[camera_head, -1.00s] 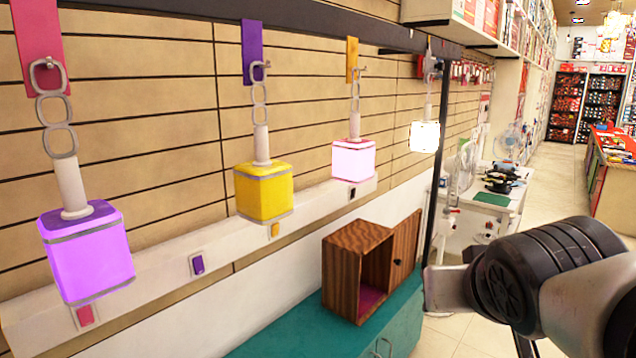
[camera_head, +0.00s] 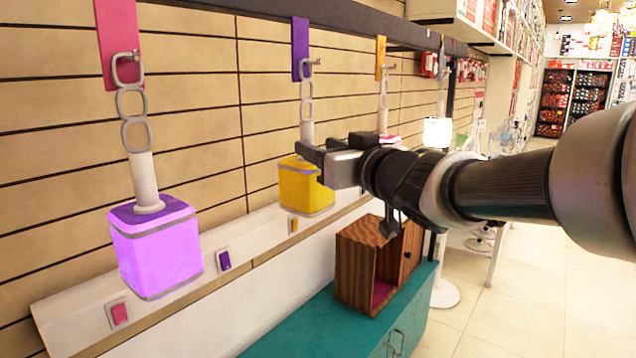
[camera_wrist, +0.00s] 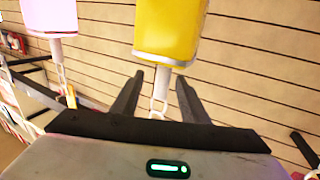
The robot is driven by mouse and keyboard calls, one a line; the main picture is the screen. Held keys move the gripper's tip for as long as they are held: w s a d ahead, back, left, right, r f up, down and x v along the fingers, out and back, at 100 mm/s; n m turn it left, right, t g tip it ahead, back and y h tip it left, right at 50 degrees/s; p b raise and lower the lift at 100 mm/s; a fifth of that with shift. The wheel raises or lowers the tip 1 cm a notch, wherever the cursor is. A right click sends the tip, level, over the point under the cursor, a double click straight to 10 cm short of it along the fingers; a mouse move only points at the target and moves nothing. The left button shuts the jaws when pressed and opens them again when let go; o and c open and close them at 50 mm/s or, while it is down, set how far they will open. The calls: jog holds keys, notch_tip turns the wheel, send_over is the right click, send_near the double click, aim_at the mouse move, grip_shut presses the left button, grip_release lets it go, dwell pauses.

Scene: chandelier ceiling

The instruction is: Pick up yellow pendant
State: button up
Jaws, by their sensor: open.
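The yellow pendant (camera_head: 304,190) hangs by a chain from a hook below a purple strip on the slatted wall. My gripper (camera_head: 308,152) is open beside the pendant and covers part of its upper right in the head view. In the wrist view the yellow pendant (camera_wrist: 171,30) is at the top, with its stem and chain lower in the picture. There the chain shows between the two fingers of my open gripper (camera_wrist: 158,90). I cannot tell from the frames whether a finger touches it.
A lit purple pendant (camera_head: 157,245) hangs at the left. A pink pendant (camera_wrist: 50,16) is close by, mostly hidden by my arm in the head view. A lit white lamp (camera_head: 437,131) hangs farther back. Below are a wooden box (camera_head: 357,262) and a teal cabinet (camera_head: 300,335).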

jog(key=x, duration=0.8)
jog(key=shift+a+f, duration=0.1)
jog(key=shift+a, duration=0.25)
grip_shut()
dwell(1.0)
